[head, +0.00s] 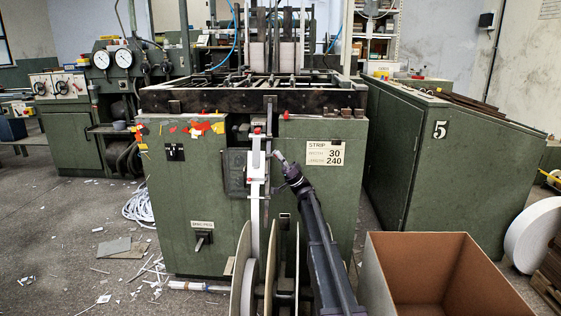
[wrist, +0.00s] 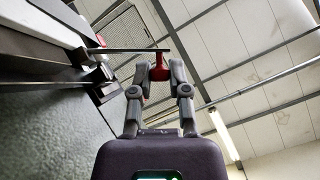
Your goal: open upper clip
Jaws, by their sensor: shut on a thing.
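In the wrist view my gripper (wrist: 159,76) is shut on a small red piece (wrist: 160,73), which looks like the tab of the upper clip. The red piece meets the end of a dark flat bar (wrist: 130,50) that reaches in from the machine on the left. In the head view my gripper (head: 278,154) is at the machine's front, just right of the white strip guide (head: 257,170). The red piece between the fingers is too small to make out there. Another red part (head: 257,130) shows at the top of the guide.
The green feeder machine (head: 190,235) stands behind the guide. Large reel discs (head: 243,275) stand below it, close left of my arm. An open cardboard box (head: 430,240) is at the lower right. A green cabinet marked 5 (head: 420,165) stands at the right.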

